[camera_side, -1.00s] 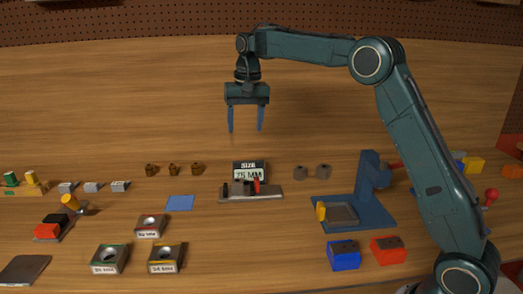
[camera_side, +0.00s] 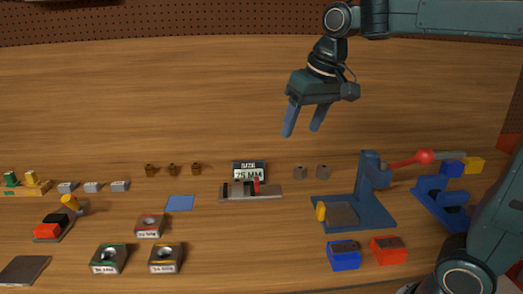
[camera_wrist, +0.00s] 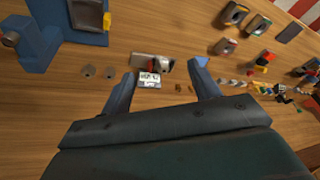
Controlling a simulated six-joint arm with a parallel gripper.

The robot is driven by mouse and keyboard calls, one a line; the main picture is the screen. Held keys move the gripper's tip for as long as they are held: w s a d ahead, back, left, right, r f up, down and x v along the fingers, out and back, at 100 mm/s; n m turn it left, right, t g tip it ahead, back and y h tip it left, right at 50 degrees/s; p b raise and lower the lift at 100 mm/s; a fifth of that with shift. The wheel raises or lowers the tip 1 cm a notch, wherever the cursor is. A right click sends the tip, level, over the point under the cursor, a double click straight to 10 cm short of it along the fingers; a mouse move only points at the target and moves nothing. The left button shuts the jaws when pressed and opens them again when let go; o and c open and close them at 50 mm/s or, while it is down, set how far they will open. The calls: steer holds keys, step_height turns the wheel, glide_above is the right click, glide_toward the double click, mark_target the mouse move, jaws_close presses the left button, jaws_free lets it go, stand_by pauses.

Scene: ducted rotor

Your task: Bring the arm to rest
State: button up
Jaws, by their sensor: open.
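My gripper (camera_side: 303,120) is open and empty, held high above the back of the wooden table in the side view, with its fingers pointing down and tilted. In the wrist view my gripper (camera_wrist: 160,84) shows two blue fingers spread apart with nothing touching between them. The size gauge with its "75 MM" sign (camera_side: 249,172) stands on the table below and to the left of the gripper; it also shows beyond the fingertips in the wrist view (camera_wrist: 150,80).
A blue press (camera_side: 372,195) with a red-knobbed lever stands at the right. A blue bin (camera_side: 343,255) and a red bin (camera_side: 388,250) lie in front of it. Labelled blocks (camera_side: 109,259), a blue square (camera_side: 180,203) and small brown parts (camera_side: 173,170) occupy the left. The air around the gripper is clear.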

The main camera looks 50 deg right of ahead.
steer(key=s+a+f+n+t, duration=0.1)
steer(key=s+f, duration=0.3)
steer(key=s, duration=0.4)
steer(key=s+f+n, duration=0.2)
steer(key=s+f, duration=0.2)
steer(key=s, duration=0.4)
steer(key=shift+s+a+t, duration=0.15)
steer(key=shift+a+t, duration=0.25)
